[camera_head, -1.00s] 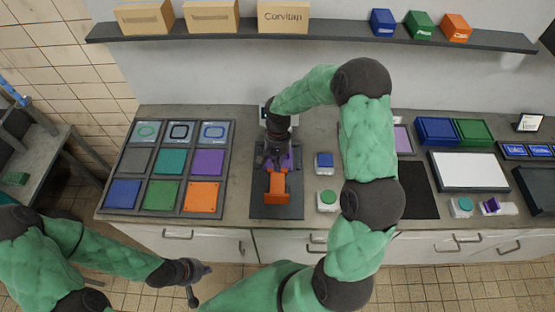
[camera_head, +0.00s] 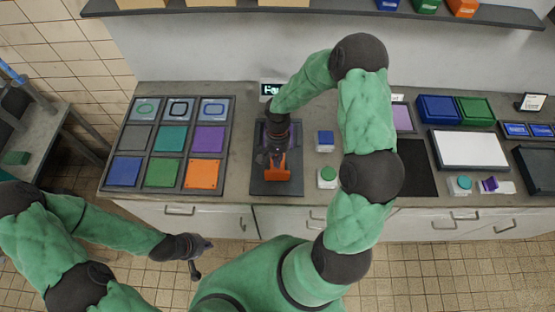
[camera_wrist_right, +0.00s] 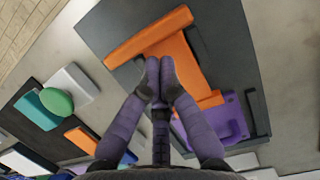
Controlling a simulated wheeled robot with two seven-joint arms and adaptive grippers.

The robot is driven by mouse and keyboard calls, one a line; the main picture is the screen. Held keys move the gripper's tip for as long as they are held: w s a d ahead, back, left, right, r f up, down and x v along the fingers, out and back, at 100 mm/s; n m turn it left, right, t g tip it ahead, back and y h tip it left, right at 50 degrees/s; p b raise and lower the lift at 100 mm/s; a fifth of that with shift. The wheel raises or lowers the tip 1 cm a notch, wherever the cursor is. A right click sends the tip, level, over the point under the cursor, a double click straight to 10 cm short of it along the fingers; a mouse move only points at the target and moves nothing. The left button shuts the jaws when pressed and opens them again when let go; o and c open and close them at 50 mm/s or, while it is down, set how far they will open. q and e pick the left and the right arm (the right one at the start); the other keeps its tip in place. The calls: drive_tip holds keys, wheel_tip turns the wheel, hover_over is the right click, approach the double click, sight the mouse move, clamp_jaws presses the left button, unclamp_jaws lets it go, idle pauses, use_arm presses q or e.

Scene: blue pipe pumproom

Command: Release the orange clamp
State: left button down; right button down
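The orange clamp (camera_head: 277,172) lies on a dark plate (camera_head: 257,180) on the counter. In the right wrist view, the orange clamp (camera_wrist_right: 150,35) shows as a crossbar and a stem, with a purple part (camera_wrist_right: 232,118) at the stem's far end. My right gripper (camera_head: 275,158) is over the clamp, and its fingers hide part of the stem. In the wrist view the right gripper's fingertips (camera_wrist_right: 160,75) are together, with nothing visible between them; contact with the stem is unclear. My left gripper (camera_head: 195,262) hangs in front of the counter, away from the clamp, its opening unclear.
A tray of coloured tiles (camera_head: 112,163) is left of the plate. A small display (camera_head: 270,88) stands behind. A shelf (camera_head: 345,12) runs along the wall.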

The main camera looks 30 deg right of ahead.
drive_tip(key=shift+s+a+b, duration=0.2)
drive_tip(key=shift+s+a, duration=0.25)
drive_tip(key=shift+s, duration=0.3)
drive_tip(key=shift+s+a+b, duration=0.25)
drive_tip(key=shift+s+a, duration=0.2)
drive_tip(key=shift+s, duration=0.25)
drive_tip(key=shift+s+a+b, duration=0.2)
drive_tip(key=shift+s+a, duration=0.25)
drive_tip(key=shift+s, duration=0.3)
drive_tip(key=v, duration=1.2)
